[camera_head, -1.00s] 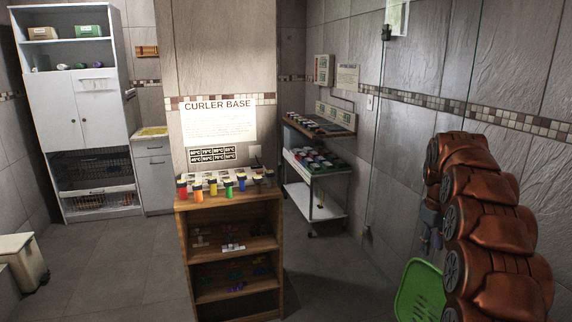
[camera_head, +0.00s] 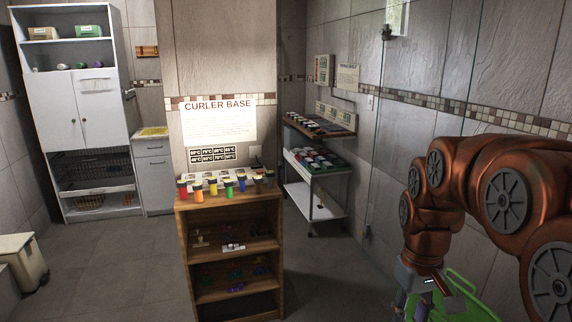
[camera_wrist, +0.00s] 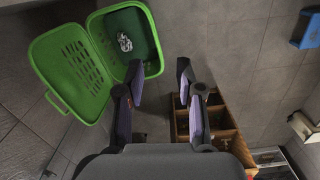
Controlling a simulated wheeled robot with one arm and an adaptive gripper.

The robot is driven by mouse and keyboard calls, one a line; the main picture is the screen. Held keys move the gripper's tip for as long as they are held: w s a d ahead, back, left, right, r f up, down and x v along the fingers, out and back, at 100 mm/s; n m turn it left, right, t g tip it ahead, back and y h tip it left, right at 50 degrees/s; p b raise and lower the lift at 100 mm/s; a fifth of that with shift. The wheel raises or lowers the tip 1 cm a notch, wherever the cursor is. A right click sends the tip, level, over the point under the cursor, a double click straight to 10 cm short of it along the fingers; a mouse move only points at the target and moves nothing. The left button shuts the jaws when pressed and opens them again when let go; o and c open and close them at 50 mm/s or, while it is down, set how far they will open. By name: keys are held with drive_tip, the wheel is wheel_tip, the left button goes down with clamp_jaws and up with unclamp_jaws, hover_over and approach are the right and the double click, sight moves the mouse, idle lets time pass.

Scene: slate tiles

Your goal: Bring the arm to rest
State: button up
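My copper-coloured arm reaches in from the right of the head view. My gripper (camera_wrist: 161,92) shows in the wrist view with its two fingers spread apart and nothing between them. In the head view my gripper hangs low at the right, in front of a green basket (camera_head: 470,300), and its fingertips are partly cut off by the lower edge. In the wrist view the green basket (camera_wrist: 154,66) stands on the floor at the upper left with its lid (camera_wrist: 48,70) swung open. A small black-and-white item (camera_wrist: 125,42) lies inside the basket.
A wooden shelf unit (camera_head: 187,255) with several coloured curlers stands at the centre. A white trolley (camera_head: 318,208) stands behind it, right of centre. A white cabinet (camera_head: 62,100) is at the left. Tiled wall lies close on the right.

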drive_tip(key=s+a+f+m, duration=0.1)
drive_tip(key=s+a+f, duration=0.1)
drive_tip(key=s, duration=0.8)
drive_tip(key=s+a+f+m+g, duration=0.1)
drive_tip(key=s+f, duration=0.3)
drive_tip(key=s, duration=0.7)
drive_tip(key=shift+s+a+f, duration=0.25)
drive_tip(key=shift+a+f, duration=0.05)
drive_tip(key=shift+a, duration=0.6)
